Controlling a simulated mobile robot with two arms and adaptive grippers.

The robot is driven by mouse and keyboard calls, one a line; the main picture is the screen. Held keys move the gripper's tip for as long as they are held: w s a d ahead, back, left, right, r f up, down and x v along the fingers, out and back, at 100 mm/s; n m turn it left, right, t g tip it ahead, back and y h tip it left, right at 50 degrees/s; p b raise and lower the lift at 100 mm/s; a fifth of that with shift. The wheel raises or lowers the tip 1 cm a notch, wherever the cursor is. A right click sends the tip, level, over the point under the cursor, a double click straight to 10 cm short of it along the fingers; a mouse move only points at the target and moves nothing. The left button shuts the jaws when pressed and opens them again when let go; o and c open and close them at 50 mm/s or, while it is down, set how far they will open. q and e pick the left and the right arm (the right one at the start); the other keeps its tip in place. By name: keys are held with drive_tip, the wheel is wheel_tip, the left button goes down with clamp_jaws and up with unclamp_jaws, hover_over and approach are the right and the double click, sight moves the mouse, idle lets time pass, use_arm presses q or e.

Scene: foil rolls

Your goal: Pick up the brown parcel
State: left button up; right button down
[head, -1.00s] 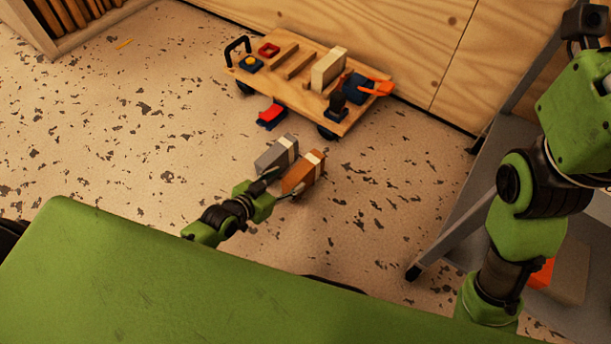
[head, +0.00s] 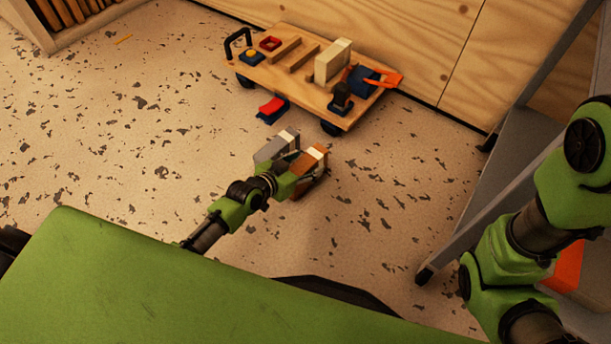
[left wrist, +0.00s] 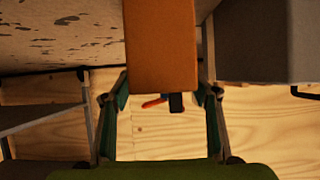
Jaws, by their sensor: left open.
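The brown parcel (head: 315,157), an orange-brown block with a pale band, stands on the speckled floor. A grey parcel (head: 272,149) with a pale band stands close on its left. My left gripper (head: 306,172) is at the brown parcel, its arm partly covering both parcels. In the left wrist view the brown parcel (left wrist: 160,45) reaches between the spread fingers of my left gripper (left wrist: 162,88), with gaps at both sides. The grey parcel (left wrist: 252,40) is beside it on the right. Whether a finger touches either parcel is hidden. My right gripper is out of view.
A wooden trolley (head: 290,78) carrying blocks stands behind the parcels by the plywood wall (head: 400,45). A red and blue piece (head: 271,109) is at its near side. A grey metal frame (head: 480,205) stands at right.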

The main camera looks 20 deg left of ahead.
use_arm(q)
drive_tip(key=shift+w+d+f, duration=0.15)
drive_tip(key=shift+w+f, duration=0.05)
drive_tip(key=shift+w, duration=0.1)
clamp_jaws()
drive_tip(key=shift+r, duration=0.15)
